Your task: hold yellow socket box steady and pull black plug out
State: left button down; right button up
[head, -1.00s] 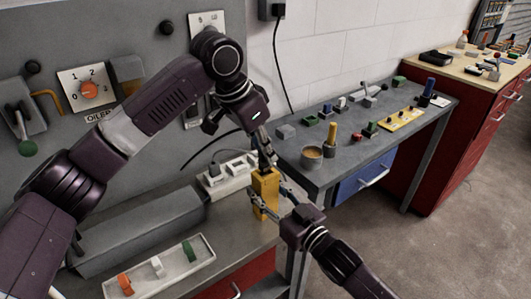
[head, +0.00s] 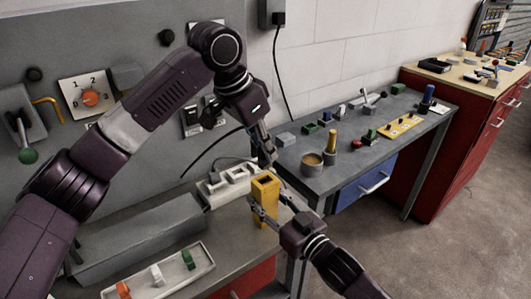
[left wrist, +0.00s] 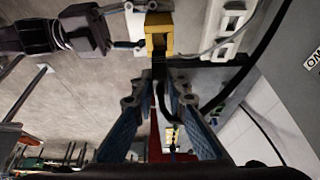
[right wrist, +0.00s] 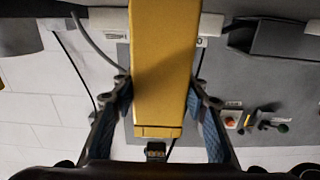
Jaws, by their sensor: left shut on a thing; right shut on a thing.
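The yellow socket box (head: 265,208) stands upright at the right end of the grey bench, its square top opening visible in the head view. My right gripper (head: 268,204) is shut on the box from the right; in the right wrist view its fingers (right wrist: 160,100) grip both sides of the box (right wrist: 162,65). My left gripper (head: 264,154) is above the box, shut on the black plug (left wrist: 159,68). The left wrist view shows the plug between the fingertips (left wrist: 160,84), close to the box opening (left wrist: 159,38). The plug appears clear of the opening, though little of it shows.
A white socket strip (head: 225,182) lies behind the box. A white tray (head: 165,275) with coloured pieces is at the bench front. A second bench (head: 350,150) with a small pot (head: 312,163) and several blocks stands right of the box. A loose dark cable (head: 208,148) hangs near my left gripper.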

jog(key=o, duration=1.3)
jog(key=v, duration=1.2)
